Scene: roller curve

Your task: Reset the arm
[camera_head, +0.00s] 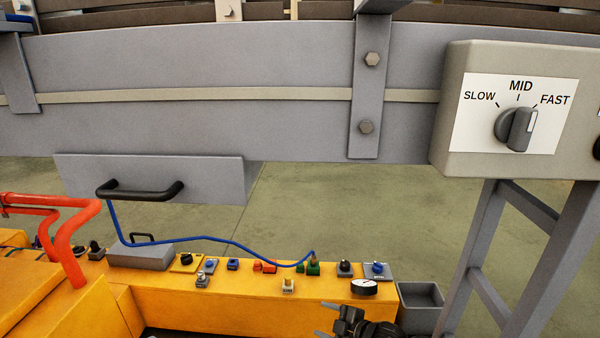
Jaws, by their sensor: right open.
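My right gripper (326,319) shows at the bottom edge, right of centre, in front of the yellow body. Its two thin fingers point left and stand apart, with nothing seen between them. The rest of that arm is mostly cut off by the lower edge. My left gripper is not in the picture. A speed dial (515,129) on the grey control box (452,110) has its white mark turned toward FAST. The dial is far above my right gripper and apart from it.
A grey conveyor frame (230,75) crosses the top, with a black-handled panel (215,178) below it. A yellow body (220,300) carries several small switches and a blue cable (205,239). A grey bin (420,305) stands beside it. Grey legs (480,240) are at right.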

